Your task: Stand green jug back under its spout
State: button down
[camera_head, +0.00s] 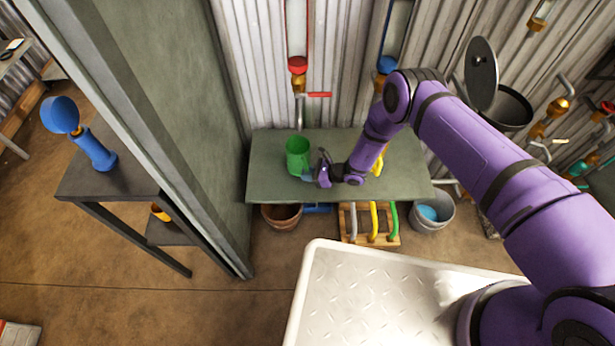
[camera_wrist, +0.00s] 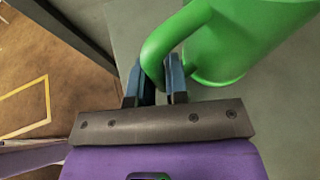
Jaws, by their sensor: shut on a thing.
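The green jug (camera_head: 297,158) is upright at the left part of the grey-green bench (camera_head: 345,190). A pipe spout (camera_head: 300,108) with a red handle comes down the wall just behind and above the jug. I cannot tell whether the jug is exactly beneath its outlet or whether its base touches the bench. My gripper (camera_head: 312,174) is at the jug's right front side. In the wrist view the blue fingers of my gripper (camera_wrist: 155,82) are shut on the handle of the green jug (camera_wrist: 235,45). The jug's top is cut off there.
A blue-capped pipe (camera_head: 387,65) is on the wall to the right, and a yellow thing (camera_head: 380,160) is behind my wrist. A tall grey partition (camera_head: 195,100) stands close left of the bench. A brown pot (camera_head: 281,216) and a grey bucket (camera_head: 433,213) are below.

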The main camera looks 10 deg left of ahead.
jog(key=shift+w+f, duration=0.1)
jog(key=shift+f, duration=0.3)
dwell(0.8)
jog(key=c, duration=1)
grip_release()
jog(key=shift+c, duration=0.2)
jog(key=v, duration=1)
jog(key=shift+d, duration=0.35)
jog(key=shift+r, duration=0.2)
